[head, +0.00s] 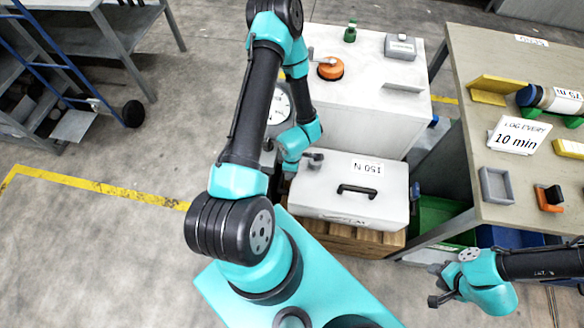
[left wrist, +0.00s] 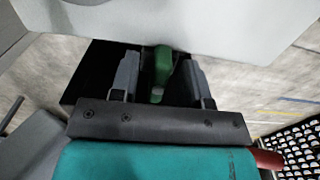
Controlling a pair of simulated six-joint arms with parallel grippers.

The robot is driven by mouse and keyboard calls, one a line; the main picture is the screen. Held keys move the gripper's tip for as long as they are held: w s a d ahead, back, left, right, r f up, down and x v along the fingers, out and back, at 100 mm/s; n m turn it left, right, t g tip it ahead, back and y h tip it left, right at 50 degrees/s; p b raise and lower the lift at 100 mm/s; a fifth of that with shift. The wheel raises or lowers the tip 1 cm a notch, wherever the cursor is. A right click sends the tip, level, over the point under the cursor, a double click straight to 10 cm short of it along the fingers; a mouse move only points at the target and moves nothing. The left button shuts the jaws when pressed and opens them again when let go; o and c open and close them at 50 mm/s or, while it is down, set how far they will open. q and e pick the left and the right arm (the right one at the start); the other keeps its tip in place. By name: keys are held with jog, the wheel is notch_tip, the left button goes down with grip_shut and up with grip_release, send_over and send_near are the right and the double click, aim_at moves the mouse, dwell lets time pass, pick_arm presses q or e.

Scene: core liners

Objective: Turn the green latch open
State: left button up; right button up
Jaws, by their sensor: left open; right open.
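The green latch (left wrist: 161,68) shows in the left wrist view, upright below a pale surface, between the two fingers of my left gripper (left wrist: 158,84). The fingers are apart, with the latch between them; I cannot tell whether either touches it. In the head view my left gripper (head: 291,164) is at the left end of the white case (head: 385,190), and no green latch can be made out there. My right gripper (head: 438,285) is open and empty at the lower right, apart from the case.
The white case has a black handle (head: 357,190) and stands on a wooden pallet (head: 375,240). A white cabinet (head: 375,110) behind it bears an orange knob (head: 331,68) and a small green item (head: 351,31). A workbench (head: 475,120) stands at right.

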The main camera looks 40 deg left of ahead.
pick_arm(q)
jog(key=shift+f, duration=0.15)
grip_shut()
dwell(0.4)
jog(key=shift+m, duration=0.4)
jog(key=m, duration=0.4)
jog(key=shift+s, duration=0.25)
jog(key=shift+s+m, duration=0.2)
jog(key=shift+m, duration=1.9)
